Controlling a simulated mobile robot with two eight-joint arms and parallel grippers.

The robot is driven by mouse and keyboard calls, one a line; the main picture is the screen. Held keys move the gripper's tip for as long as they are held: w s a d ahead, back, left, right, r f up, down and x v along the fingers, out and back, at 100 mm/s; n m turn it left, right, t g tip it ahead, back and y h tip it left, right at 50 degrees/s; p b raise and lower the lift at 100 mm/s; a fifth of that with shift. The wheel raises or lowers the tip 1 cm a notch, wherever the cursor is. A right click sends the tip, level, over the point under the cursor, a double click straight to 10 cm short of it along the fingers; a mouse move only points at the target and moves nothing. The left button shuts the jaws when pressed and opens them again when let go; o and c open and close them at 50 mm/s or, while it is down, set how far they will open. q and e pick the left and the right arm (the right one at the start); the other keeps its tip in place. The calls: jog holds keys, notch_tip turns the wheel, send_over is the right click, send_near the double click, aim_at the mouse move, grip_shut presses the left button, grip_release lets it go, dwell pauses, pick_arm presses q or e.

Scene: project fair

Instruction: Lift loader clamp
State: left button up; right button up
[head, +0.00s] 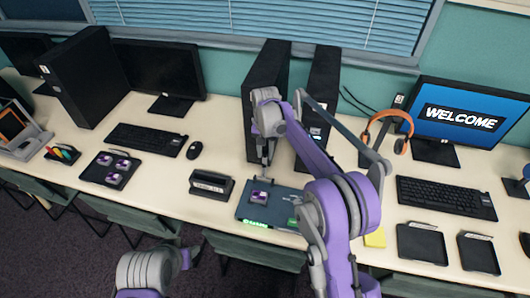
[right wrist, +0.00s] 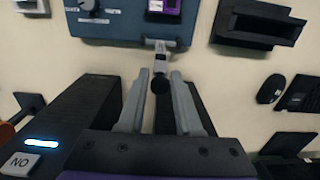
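The loader (head: 283,217) is a dark blue plate on the long table, with a purple-and-white block (head: 259,196) at its back left. In the right wrist view, the loader (right wrist: 120,28) fills the top, with part of the purple block (right wrist: 163,8) at the frame edge. The clamp (right wrist: 160,58) is a small grey lever at the plate's edge, ending in a black knob (right wrist: 161,84). My right gripper (right wrist: 159,78) is open; its fingers stand either side of the knob, with gaps visible. My left gripper (head: 189,257) is low in the head view, its fingers unclear.
Two black computer towers (head: 268,75) (head: 320,95) stand close behind the loader. A black slotted holder (head: 211,186) sits to its left. Further left is a tray (head: 97,181) with purple pieces. Right are headphones (head: 387,128), a keyboard (head: 445,198) and black trays (head: 422,243).

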jog(key=shift+o, duration=1.4)
notch_tip(320, 180, up, 11)
jog(key=shift+w+p, duration=0.15)
jog(key=shift+p, duration=0.15)
jog(key=shift+f, duration=0.1)
